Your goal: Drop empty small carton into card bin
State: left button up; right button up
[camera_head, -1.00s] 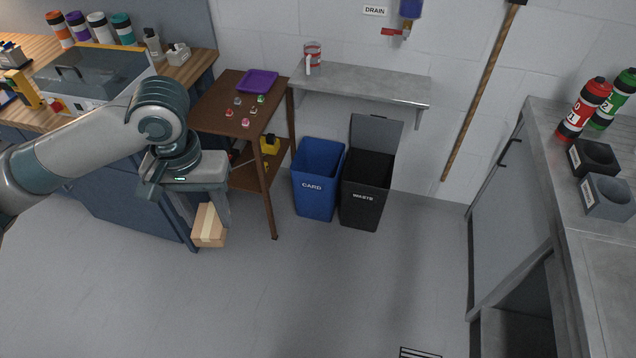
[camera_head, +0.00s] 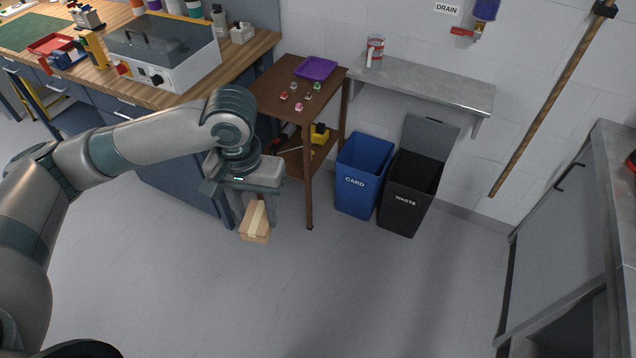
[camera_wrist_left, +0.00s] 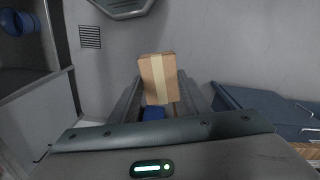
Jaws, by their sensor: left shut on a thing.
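The small brown carton (camera_head: 255,222) with a pale tape strip hangs below my left gripper (camera_head: 256,205), which is shut on it. The carton also shows between the fingers in the left wrist view (camera_wrist_left: 158,78). Its flaps look closed with tape, and I cannot see inside. The blue card bin (camera_head: 362,176), labelled CARD, stands open on the floor to the right of the gripper, past the brown side table. The carton is apart from the bin. My right gripper is not in view.
The black waste bin (camera_head: 408,192) with its lid raised stands right beside the card bin. The brown side table (camera_head: 300,85), with a purple tray (camera_head: 315,68) and small items on it, stands between gripper and bins. A grey wall shelf (camera_head: 425,84) hangs above the bins. The front floor is clear.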

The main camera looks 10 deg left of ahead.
pick_arm(q)
jog(key=s+f+b, duration=0.1)
jog(key=f+b, duration=0.2)
jog(key=f, duration=0.6)
jog(key=s+f+b, duration=0.2)
jog(key=f+b, duration=0.2)
jog(key=f, duration=0.6)
jog(key=shift+s+f, duration=0.25)
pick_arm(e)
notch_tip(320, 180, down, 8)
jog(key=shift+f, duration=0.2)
pick_arm(q)
jog(key=shift+a, duration=0.1)
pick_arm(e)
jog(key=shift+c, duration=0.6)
